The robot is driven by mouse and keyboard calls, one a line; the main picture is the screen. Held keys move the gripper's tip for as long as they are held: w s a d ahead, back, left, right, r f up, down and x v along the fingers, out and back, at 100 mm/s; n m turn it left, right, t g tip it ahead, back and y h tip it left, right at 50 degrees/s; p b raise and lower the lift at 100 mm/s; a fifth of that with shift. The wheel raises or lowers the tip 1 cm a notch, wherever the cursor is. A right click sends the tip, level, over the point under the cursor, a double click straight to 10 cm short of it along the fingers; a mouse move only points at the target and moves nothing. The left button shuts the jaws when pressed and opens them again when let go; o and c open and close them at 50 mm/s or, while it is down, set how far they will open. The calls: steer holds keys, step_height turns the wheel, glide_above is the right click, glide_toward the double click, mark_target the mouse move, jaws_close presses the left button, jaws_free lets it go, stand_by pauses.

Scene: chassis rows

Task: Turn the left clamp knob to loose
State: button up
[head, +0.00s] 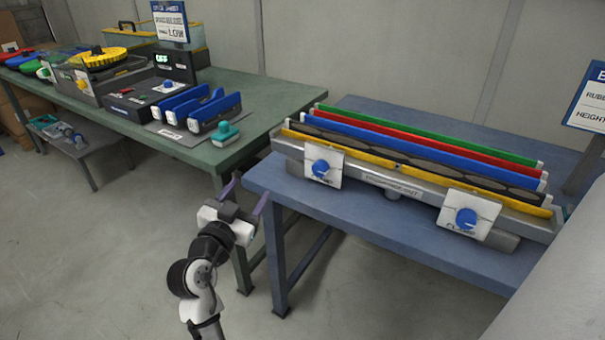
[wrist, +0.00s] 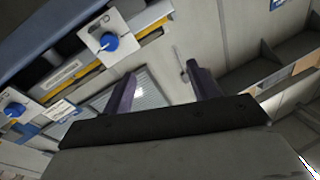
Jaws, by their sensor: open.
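The left clamp knob (head: 320,168) is a round blue knob on a white plate at the left front of the long clamping fixture (head: 390,186). A white mark shows below it, too small to read. It appears also in the wrist view (wrist: 108,42), up and left of my fingers. The right clamp knob (head: 466,219) is a like blue knob on its own plate, seen in the wrist view (wrist: 14,109) at the left edge. My gripper (head: 250,187) is open and empty, its two purple fingers left of the fixture and apart from the knob.
The fixture sits on a blue table (head: 350,218) and holds green, red, blue and yellow-edged strips. A green table (head: 255,105) at the left carries blue blocks (head: 200,108), boxes and reels. A sign (head: 590,95) stands at the right. Floor is clear around my arm.

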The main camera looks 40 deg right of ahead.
mark_target(318, 172)
steer(key=s+d+f+m+g+h, duration=0.1)
steer(key=s+d+f+m+g, duration=0.3)
steer(key=d, duration=0.3)
steer(key=shift+n, duration=0.7)
steer(key=p+x, duration=0.1)
steer(key=x, duration=0.3)
steer(key=p+x, duration=0.1)
steer(key=x, duration=0.3)
steer(key=r+p+x, duration=0.1)
steer(key=x, duration=0.3)
steer(key=shift+d+p, duration=0.4)
steer(key=c, duration=1)
